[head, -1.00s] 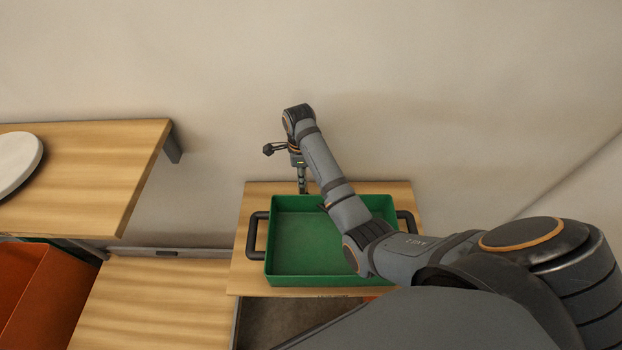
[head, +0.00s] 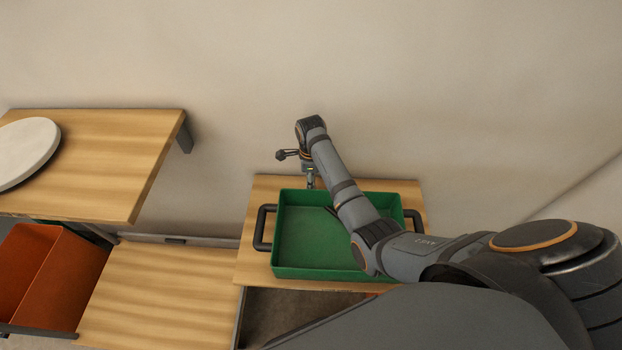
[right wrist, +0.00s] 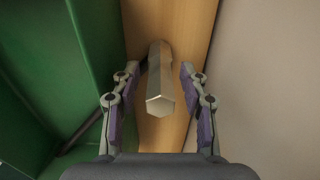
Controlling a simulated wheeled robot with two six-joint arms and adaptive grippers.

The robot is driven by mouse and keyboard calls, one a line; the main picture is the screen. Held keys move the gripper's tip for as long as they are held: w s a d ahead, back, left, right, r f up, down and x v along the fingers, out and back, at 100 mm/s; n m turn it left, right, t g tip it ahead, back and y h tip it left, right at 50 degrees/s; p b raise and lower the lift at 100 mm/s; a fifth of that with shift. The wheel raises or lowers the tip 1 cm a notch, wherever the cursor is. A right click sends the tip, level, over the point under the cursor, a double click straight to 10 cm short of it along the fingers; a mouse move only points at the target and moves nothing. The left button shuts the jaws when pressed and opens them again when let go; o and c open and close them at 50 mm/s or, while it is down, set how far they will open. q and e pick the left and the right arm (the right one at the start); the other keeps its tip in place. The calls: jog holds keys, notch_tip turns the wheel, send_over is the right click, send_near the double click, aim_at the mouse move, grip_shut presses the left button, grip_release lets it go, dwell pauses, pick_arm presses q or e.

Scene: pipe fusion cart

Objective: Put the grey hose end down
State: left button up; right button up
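The grey hose end (right wrist: 160,85), a metallic piece with a six-sided face, shows in the right wrist view above or on the wooden board beside the green tray. Whether it touches the board I cannot tell. My right gripper (right wrist: 158,75) has its two fingers apart, one on each side of the hose end, with gaps between. In the head view my right gripper (head: 310,179) points down at the board's back edge, behind the tray; the hose end is not clear there. My left gripper is out of view.
The green tray (head: 305,235) with dark side handles stands on the wooden board (head: 257,195), close to my right forearm. A wall rises behind. At left are a higher wooden shelf (head: 130,165) with a pale disc (head: 27,150), and an orange bin (head: 60,275).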

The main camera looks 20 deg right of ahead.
notch_tip(320, 180, up, 10)
jog(key=shift+f+b, duration=0.1)
jog(key=shift+b, duration=0.45)
jog(key=shift+r+p, duration=0.8)
jog(key=shift+r, duration=0.5)
jog(key=shift+o, duration=0.4)
